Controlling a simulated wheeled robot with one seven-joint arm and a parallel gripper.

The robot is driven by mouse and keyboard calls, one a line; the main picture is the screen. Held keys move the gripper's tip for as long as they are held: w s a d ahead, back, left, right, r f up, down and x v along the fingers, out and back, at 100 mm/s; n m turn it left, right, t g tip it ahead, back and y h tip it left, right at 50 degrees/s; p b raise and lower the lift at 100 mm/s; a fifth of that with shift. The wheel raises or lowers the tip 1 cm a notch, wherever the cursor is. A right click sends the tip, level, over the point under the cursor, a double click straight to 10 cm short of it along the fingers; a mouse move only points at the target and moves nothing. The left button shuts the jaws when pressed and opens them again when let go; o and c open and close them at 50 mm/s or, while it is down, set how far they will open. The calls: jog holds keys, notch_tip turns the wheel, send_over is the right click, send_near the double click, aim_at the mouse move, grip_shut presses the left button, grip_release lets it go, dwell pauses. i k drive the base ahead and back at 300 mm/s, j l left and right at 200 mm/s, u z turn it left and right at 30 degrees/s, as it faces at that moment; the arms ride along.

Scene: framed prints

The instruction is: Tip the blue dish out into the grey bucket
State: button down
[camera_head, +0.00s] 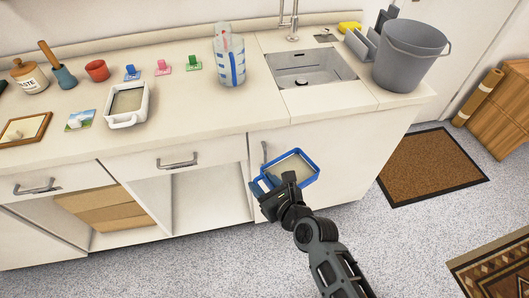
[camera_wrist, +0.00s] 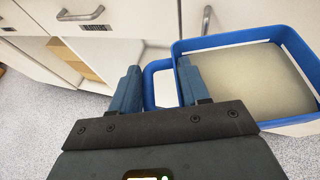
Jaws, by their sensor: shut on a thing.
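My gripper (camera_head: 266,184) is shut on the blue dish (camera_head: 313,158), at the handle on its left side. The dish is a rectangular tray with a blue rim and pale sides, and it holds a flat greyish-beige content. It hangs in the air in front of the counter, below the counter's edge, and looks roughly level. In the wrist view the gripper fingers (camera_wrist: 155,88) straddle the handle of the dish (camera_wrist: 215,42). The grey bucket (camera_head: 408,58) stands upright on the counter's right end, beside the sink. Its inside bottom is hidden.
The sink (camera_head: 310,70) lies left of the bucket, with a yellow sponge (camera_head: 350,27) behind. A measuring jug (camera_head: 229,55), a white dish (camera_head: 127,106) and several small items stand along the counter (camera_head: 200,115). A brown mat (camera_head: 430,165) lies on the floor at right.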

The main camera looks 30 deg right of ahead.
aim_at(408, 48)
jog(key=z, duration=2.3)
jog(key=k+j, duration=0.1)
jog(key=j, duration=0.25)
jog(key=k+j, duration=0.1)
jog(key=j, duration=0.2)
